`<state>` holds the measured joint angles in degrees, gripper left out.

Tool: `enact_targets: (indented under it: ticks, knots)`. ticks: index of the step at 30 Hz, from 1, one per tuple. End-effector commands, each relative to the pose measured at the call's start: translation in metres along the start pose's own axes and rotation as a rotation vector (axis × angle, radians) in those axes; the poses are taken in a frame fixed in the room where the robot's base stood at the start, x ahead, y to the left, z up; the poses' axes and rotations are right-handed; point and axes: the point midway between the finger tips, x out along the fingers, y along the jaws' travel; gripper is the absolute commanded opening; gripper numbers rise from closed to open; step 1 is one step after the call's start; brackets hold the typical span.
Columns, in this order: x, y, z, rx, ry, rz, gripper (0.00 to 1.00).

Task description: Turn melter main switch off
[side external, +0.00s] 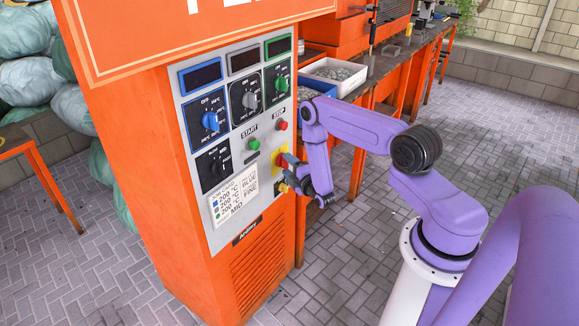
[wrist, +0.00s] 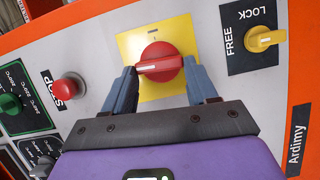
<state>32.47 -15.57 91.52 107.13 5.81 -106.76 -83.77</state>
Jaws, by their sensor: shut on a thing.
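The melter's main switch is a red rotary knob (wrist: 158,62) on a yellow plate (wrist: 130,45). Its white pointer line lies nearly sideways in the wrist view. In the side view the yellow plate (side external: 277,167) is low on the right of the grey panel, partly hidden by my gripper. My gripper (wrist: 161,68) has one grey finger at each side of the red knob and is shut on it. In the side view my gripper (side external: 291,172) reaches the panel from the right.
A yellow FREE/LOCK knob (wrist: 262,39) sits close to the switch. A red STOP button (wrist: 68,87) is on the other side. Temperature dials, including a blue one (side external: 210,121), fill the upper panel. A workbench with a white tray (side external: 335,72) stands behind my arm.

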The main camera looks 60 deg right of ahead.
Motion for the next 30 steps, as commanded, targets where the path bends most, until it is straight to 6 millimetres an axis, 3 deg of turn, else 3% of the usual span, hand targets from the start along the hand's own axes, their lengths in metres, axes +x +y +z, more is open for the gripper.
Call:
enact_targets:
  ticks: [23,24,25,26,30]
  knots:
    - [-0.0002,-0.0018,-0.0006,-0.093,0.002,0.037,0.27]
    - [-0.0002,-0.0018,-0.0006,-0.093,0.002,0.037,0.67]
    - [-0.0002,-0.0018,-0.0006,-0.093,0.002,0.037,0.77]
    - [-0.0001,-0.0018,-0.0005,-0.092,0.002,0.037,0.83]
    - [-0.0001,-0.0018,-0.0004,-0.092,0.002,0.037,0.83]
